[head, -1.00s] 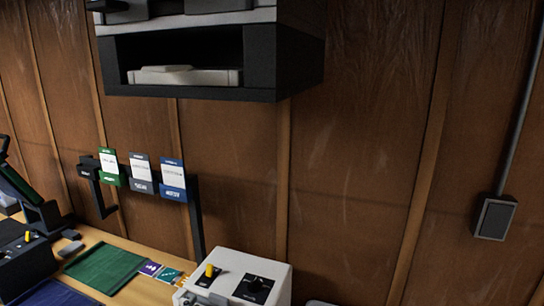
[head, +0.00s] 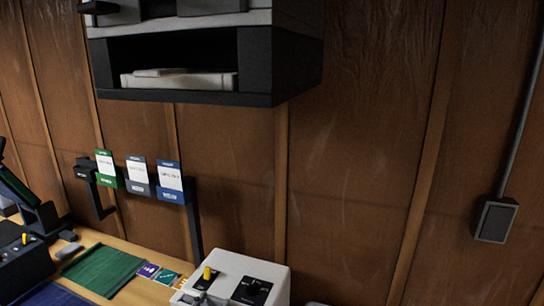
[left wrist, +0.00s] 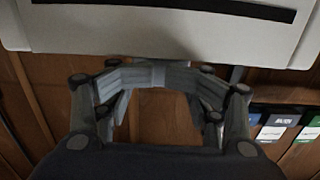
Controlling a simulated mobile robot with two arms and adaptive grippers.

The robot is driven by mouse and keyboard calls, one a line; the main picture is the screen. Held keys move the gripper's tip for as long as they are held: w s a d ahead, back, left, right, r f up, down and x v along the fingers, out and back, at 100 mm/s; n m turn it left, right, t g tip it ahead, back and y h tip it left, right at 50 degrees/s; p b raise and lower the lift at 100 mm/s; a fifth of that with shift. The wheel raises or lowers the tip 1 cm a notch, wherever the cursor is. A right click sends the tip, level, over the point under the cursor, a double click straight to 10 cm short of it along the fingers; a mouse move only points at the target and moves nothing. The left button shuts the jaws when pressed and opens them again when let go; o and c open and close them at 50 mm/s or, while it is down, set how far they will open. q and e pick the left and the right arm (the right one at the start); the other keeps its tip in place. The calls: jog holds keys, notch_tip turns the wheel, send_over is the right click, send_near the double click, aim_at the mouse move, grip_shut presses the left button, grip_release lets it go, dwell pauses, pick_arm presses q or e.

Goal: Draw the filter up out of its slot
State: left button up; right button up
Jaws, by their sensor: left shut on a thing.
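My left gripper (left wrist: 158,76) shows in the left wrist view, its two jointed fingers arched towards each other and closed at the middle. What it grips is mostly hidden by the fingers; I cannot make out the filter's shape. A pale panel (left wrist: 75,35) with a long black strip (left wrist: 190,7) lies just beyond the fingertips. I cannot tell whether the strip is the slot. Neither gripper can be made out in the head view.
A black open-fronted cabinet (head: 283,65) hangs at the top, holding a pale slab. Green, grey and blue cards (head: 169,178) stand on a black wall rack. A white box (head: 235,268) with a yellow lever sits on the bench. The wooden wall at right is mostly bare.

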pick_arm(q)
notch_tip(320, 180, up, 26)
jog(key=p, duration=0.6)
jog(key=shift+f+p, duration=0.2)
jog(key=shift+p, duration=0.15)
dwell(0.7)
